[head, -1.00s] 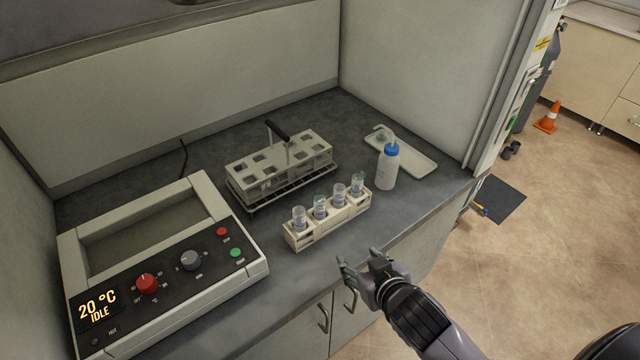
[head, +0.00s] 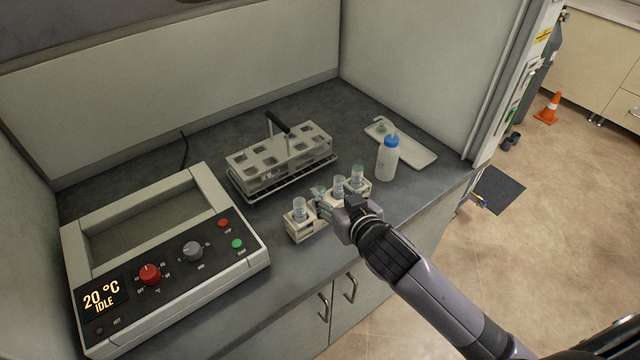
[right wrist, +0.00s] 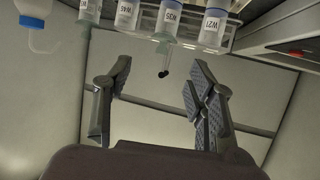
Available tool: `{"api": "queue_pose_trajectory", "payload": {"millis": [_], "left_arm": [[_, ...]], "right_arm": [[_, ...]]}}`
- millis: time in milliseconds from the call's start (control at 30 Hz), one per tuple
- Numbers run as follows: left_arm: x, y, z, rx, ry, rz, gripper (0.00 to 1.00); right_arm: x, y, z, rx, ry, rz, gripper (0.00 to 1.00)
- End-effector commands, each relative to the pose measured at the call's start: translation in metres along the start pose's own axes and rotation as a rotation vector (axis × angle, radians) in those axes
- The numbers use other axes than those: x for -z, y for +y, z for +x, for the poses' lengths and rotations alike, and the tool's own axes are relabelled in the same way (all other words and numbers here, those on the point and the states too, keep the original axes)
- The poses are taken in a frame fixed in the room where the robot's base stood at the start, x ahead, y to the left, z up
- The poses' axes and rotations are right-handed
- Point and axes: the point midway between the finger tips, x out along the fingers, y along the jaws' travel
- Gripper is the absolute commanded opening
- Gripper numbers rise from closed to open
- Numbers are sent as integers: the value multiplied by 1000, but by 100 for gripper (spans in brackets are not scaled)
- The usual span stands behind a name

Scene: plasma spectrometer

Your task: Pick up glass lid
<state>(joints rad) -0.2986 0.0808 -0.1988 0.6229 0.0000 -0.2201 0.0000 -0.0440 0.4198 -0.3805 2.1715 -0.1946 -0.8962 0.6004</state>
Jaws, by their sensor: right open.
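A white rack (head: 300,236) holds a row of labelled glass vials on the dark bench. Pale green glass pieces, which look like lids, show on the second vial (head: 318,190) from the left and the rightmost vial (head: 357,172). A similar small green piece (head: 381,128) is on the white tray. My right gripper (head: 322,203) is over the rack's front, at the second vial, partly hiding it. In the right wrist view its fingers (right wrist: 155,100) are spread and empty, with the vials (right wrist: 167,20) beyond, upside down. I cannot see contact. My left gripper is not in view.
A blue-capped wash bottle (head: 388,160) stands right of the rack, by the white tray (head: 418,158). A larger handled rack (head: 265,180) stands behind. A heater unit (head: 165,285) reading 20 °C IDLE sits at left. The bench front edge lies below my right arm.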

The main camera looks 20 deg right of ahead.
Motion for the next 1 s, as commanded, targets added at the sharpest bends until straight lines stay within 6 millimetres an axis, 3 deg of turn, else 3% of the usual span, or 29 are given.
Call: {"api": "queue_pose_trajectory", "payload": {"millis": [333,700,1000], "left_arm": [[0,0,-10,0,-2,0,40],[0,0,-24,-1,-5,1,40],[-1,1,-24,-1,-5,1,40]], "right_arm": [[2,-1,23,-1,-2,-2,52],[1,-3,63,0,-1,-1,52],[0,-3,66,1,-1,-1,50]]}}
